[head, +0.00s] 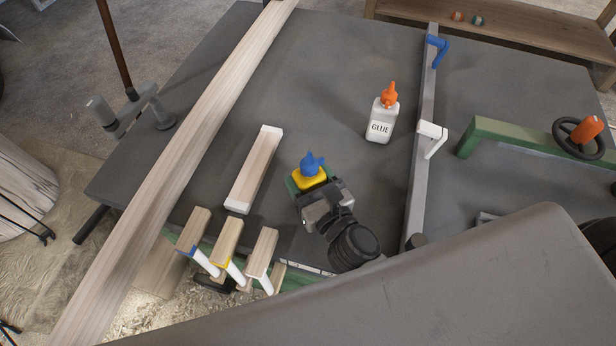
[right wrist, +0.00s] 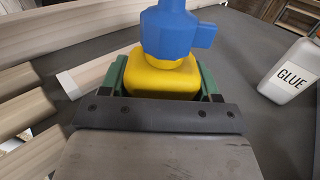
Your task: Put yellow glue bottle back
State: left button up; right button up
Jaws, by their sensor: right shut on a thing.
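The yellow glue bottle (head: 310,178) with its blue cap (head: 312,162) is at the middle of the grey table. My right gripper (head: 308,184) is shut on it, with a green finger on each side. In the right wrist view the yellow bottle (right wrist: 161,76) stands between the fingers with its blue cap up. Its lower part is hidden by the gripper, so I cannot tell whether it touches the table. A white glue bottle (head: 381,121) with an orange cap stands upright behind and to the right. My left gripper is not in view.
The grey table (head: 330,75) is clear behind the yellow bottle. A short white-ended wood block (head: 255,168) and a long plank (head: 190,145) lie to the left. Several wooden-handled tools (head: 228,238) line the front edge. A grey clamp bar (head: 423,150) lies to the right.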

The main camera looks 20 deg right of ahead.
jog(key=shift+f, duration=0.15)
jog(key=o, duration=1.1)
jog(key=shift+o, duration=0.2)
jog(key=s+b, duration=0.1)
jog(key=s, duration=0.2)
jog(key=s+d+b, duration=0.1)
jog(key=s+b, duration=0.1)
jog(key=s, duration=0.2)
jog(key=s+d+b, duration=0.1)
jog(key=s+b, duration=0.1)
jog(key=s, duration=0.1)
jog(key=shift+s+f, duration=0.1)
jog(key=shift+s, duration=0.1)
jog(key=shift+s+d+b, duration=0.1)
jog(key=shift+s+b, duration=0.3)
jog(key=shift+s, duration=0.15)
jog(key=shift+s+r, duration=0.15)
jog(key=shift+r, duration=0.15)
